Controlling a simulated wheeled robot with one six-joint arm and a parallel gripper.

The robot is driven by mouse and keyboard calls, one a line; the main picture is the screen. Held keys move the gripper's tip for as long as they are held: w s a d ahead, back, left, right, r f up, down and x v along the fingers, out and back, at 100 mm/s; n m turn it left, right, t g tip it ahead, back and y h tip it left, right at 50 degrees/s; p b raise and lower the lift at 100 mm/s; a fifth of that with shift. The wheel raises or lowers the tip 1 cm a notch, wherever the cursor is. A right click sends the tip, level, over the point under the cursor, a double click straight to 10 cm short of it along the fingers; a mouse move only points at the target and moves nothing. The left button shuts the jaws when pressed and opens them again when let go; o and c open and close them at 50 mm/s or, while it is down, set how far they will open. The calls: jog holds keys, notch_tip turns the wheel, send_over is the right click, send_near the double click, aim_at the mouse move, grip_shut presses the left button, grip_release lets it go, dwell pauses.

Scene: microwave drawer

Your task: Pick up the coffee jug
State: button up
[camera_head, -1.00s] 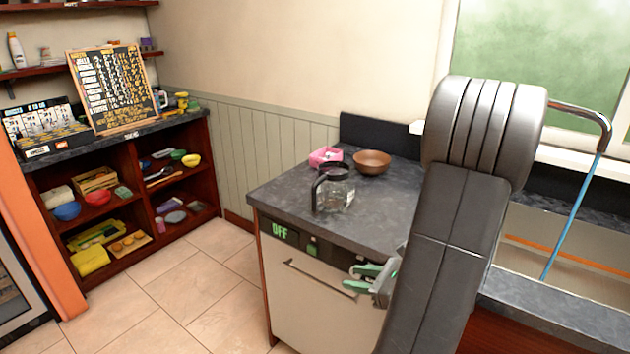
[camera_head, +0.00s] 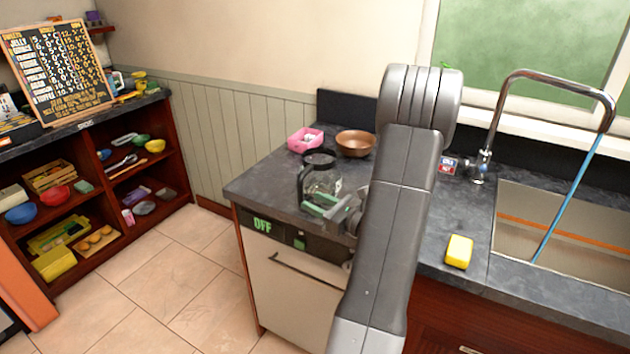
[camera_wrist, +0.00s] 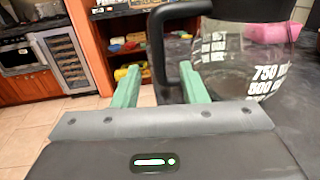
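The coffee jug (camera_head: 322,180) is a clear glass pot with a black lid and black handle, upright on the dark counter near its front left corner. In the wrist view the jug (camera_wrist: 245,65) fills the upper right, with white volume marks on the glass. Its black handle (camera_wrist: 163,50) hangs between the two green fingertips. My gripper (camera_head: 330,212) is at the front of the jug; in the wrist view my gripper (camera_wrist: 160,88) is open, with a finger on each side of the handle's lower end. Contact with the handle cannot be told.
A pink container (camera_head: 305,139) and a brown bowl (camera_head: 356,143) stand behind the jug. A yellow sponge (camera_head: 459,251) lies by the sink (camera_head: 560,215) at right. The dishwasher-like front marked OFF (camera_head: 290,285) is below the counter. The floor at left is clear.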

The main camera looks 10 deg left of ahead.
aim_at(301, 195)
jog(key=shift+p+x, duration=0.85)
jog(key=shift+x, duration=1.95)
jog(key=shift+s+r, duration=0.1)
jog(key=shift+r, duration=0.05)
jog(key=shift+c, duration=0.2)
grip_shut()
